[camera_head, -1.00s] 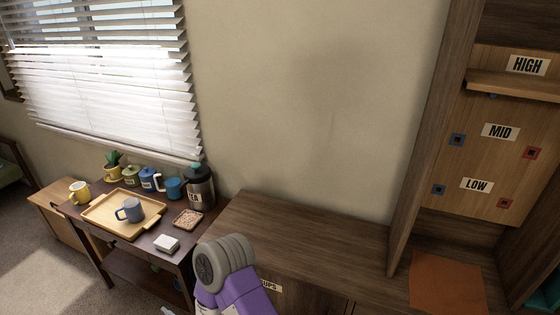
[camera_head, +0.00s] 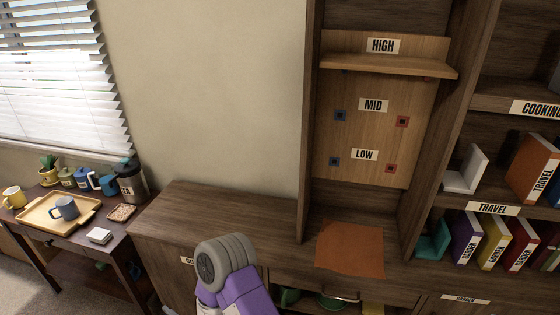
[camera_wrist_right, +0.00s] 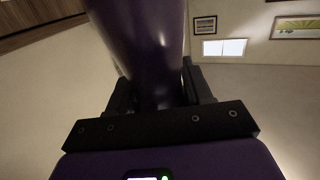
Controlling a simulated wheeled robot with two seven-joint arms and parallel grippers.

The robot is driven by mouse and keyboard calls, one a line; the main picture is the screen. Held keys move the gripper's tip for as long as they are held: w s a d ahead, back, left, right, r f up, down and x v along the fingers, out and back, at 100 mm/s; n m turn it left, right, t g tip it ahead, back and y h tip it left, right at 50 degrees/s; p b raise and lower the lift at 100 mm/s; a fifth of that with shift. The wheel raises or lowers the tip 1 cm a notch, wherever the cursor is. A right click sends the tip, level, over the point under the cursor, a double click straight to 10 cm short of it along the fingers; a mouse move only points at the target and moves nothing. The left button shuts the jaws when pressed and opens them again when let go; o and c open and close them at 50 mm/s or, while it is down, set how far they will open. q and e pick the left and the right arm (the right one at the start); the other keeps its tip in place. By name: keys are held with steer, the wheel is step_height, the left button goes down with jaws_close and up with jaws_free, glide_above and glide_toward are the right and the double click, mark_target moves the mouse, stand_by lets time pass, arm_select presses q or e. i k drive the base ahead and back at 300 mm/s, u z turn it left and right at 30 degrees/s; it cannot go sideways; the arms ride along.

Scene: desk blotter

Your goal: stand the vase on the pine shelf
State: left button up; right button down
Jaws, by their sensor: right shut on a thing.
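The pine shelf (camera_head: 390,66) is a light wood board at the HIGH label, set on a pale back panel inside a dark cabinet bay. Its top looks bare. In the right wrist view, a glossy dark purple body, which I take to be the vase (camera_wrist_right: 140,35), stands between the jaws of my right gripper (camera_wrist_right: 160,95). The gripper is shut on it; its upper end runs out of the picture. Neither the vase nor my right gripper shows in the head view. My left gripper is not in view.
Blue and red square sockets flank the MID and LOW labels (camera_head: 364,155) below the shelf. An orange mat (camera_head: 350,249) lies on the cabinet top (camera_head: 200,205). Books (camera_head: 495,240) and a white bookend (camera_head: 466,170) fill shelves at right. A side table with a tray (camera_head: 85,217) stands left.

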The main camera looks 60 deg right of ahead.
mark_target(386, 62)
steer(key=z, duration=1.7)
